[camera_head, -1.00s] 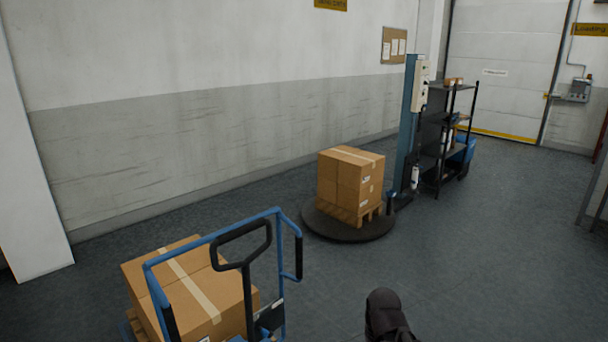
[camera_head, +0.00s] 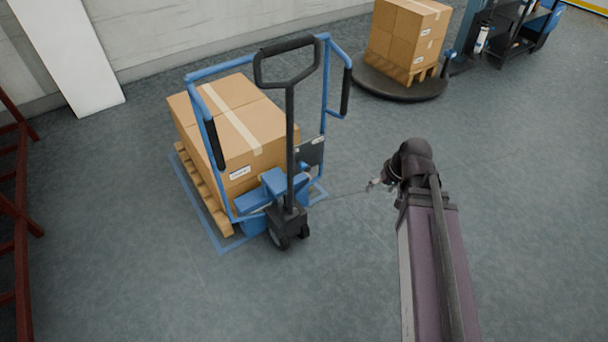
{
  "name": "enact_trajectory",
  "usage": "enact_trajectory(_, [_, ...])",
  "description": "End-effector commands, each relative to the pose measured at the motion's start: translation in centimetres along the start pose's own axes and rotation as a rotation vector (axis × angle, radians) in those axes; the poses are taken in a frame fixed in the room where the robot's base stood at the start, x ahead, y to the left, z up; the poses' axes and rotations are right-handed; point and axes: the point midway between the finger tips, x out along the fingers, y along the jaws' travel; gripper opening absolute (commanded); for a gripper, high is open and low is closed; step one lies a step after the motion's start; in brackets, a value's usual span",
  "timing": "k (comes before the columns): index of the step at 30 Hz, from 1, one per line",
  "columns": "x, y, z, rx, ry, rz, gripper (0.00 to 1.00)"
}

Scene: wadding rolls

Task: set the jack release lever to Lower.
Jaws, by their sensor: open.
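A blue pallet jack (camera_head: 264,200) stands left of centre with its black loop handle (camera_head: 289,120) upright. It has a blue frame with black grips and a dark plate (camera_head: 310,152) beside the handle shaft. I cannot make out the release lever or its setting at this size. My gripper (camera_head: 373,185) is small in view, at the end of my arm. It is open and empty, to the right of the jack and apart from it.
Taped cartons (camera_head: 245,115) sit on a wooden pallet (camera_head: 205,195) at the jack, within blue floor lines. A turntable (camera_head: 400,85) with a boxed pallet stands at the back right. A red rack (camera_head: 15,210) is at the left edge. The floor in front is clear.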

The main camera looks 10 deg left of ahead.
Motion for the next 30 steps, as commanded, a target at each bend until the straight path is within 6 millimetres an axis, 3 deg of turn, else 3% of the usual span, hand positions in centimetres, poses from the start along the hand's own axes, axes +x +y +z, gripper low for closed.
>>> enact_trajectory(1, [1.9,0.0,-0.4,-0.018,0.019,-0.019,0.81])
enact_trajectory(6, [5.0,-1.0,-1.9,-0.082,0.089,-0.087,0.81])
enact_trajectory(30, [17.4,-4.6,-8.6,-0.307,0.46,-0.329,0.81])
